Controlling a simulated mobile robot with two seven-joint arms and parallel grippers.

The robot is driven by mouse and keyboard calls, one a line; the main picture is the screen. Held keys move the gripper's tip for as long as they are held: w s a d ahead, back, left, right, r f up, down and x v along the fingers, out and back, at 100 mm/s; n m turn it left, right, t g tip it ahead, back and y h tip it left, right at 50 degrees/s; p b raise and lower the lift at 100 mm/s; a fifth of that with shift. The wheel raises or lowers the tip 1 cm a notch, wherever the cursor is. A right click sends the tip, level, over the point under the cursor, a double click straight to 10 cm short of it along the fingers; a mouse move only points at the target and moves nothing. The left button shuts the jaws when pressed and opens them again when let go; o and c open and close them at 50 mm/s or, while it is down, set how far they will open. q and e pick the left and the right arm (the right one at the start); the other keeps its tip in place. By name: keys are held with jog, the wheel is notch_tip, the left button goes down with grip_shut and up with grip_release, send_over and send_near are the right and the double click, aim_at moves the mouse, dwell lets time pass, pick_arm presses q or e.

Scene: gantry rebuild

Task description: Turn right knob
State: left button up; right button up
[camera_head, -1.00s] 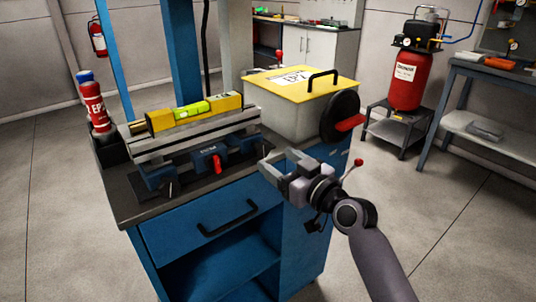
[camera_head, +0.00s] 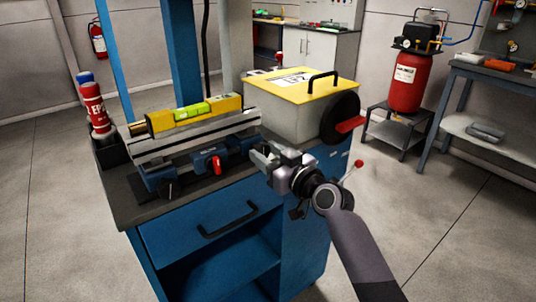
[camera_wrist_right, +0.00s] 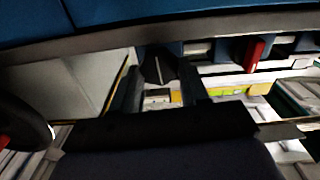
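The right knob (camera_wrist_right: 158,66) is black with a pale line on its face. In the right wrist view it shows between and just beyond my two dark fingertips; I cannot tell whether they touch it. In the head view my right gripper (camera_head: 263,154) is at the right end of the blue clamp fixture (camera_head: 202,163), fingers apart, and mostly hides this knob. The matching left knob (camera_head: 169,189) is at the fixture's left end. A red lever (camera_head: 217,165) sits between them. My left gripper is out of view.
A yellow level (camera_head: 190,114) lies on the fixture's rail. A yellow-lidded box (camera_head: 300,82) and a black handwheel with a red handle (camera_head: 342,118) stand close behind and right of my right arm. A red-tipped lever (camera_head: 358,164) is near my wrist.

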jog(key=shift+m+p, duration=0.45)
jog(key=shift+m, duration=2.45)
jog(key=o, duration=1)
jog(key=shift+o, duration=0.2)
jog(key=shift+d, duration=0.1)
jog(key=v, duration=0.7)
jog(key=shift+p, duration=0.3)
